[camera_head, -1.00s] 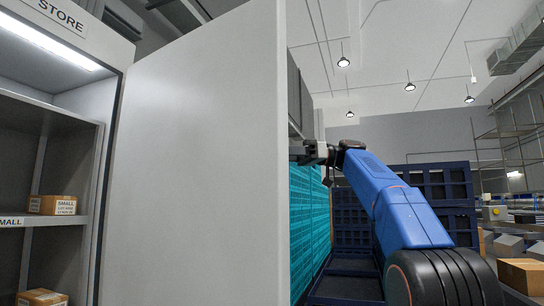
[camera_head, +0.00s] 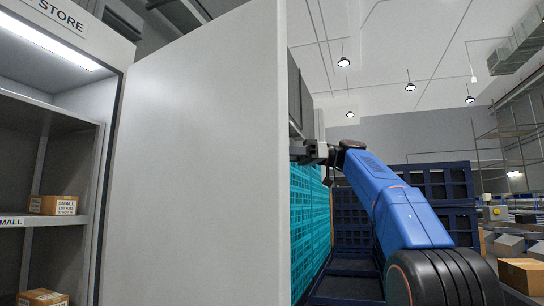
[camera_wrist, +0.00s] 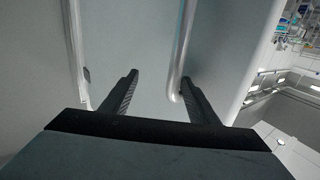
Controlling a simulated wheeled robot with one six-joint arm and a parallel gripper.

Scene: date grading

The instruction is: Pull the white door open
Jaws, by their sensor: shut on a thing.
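The white door (camera_head: 195,160) stands wide open from the store cabinet (camera_head: 112,120), its broad face filling the middle left of the head view. My gripper (camera_head: 300,153) is at the door's outer edge, partly hidden behind it. In the wrist view, my gripper's two dark fingers (camera_wrist: 162,92) point at the pale door surface (camera_wrist: 135,40). The grey door handle (camera_wrist: 182,50) runs down to a rounded end between the fingers, close beside the right one. My gripper is shut on this handle. The handle is hidden in the head view.
Small cartons (camera_head: 52,204) sit on the cabinet shelves at left. Teal crates (camera_head: 310,225) are stacked behind the door edge, with dark blue crates (camera_head: 445,190) farther right. A carton (camera_head: 522,272) stands at lower right.

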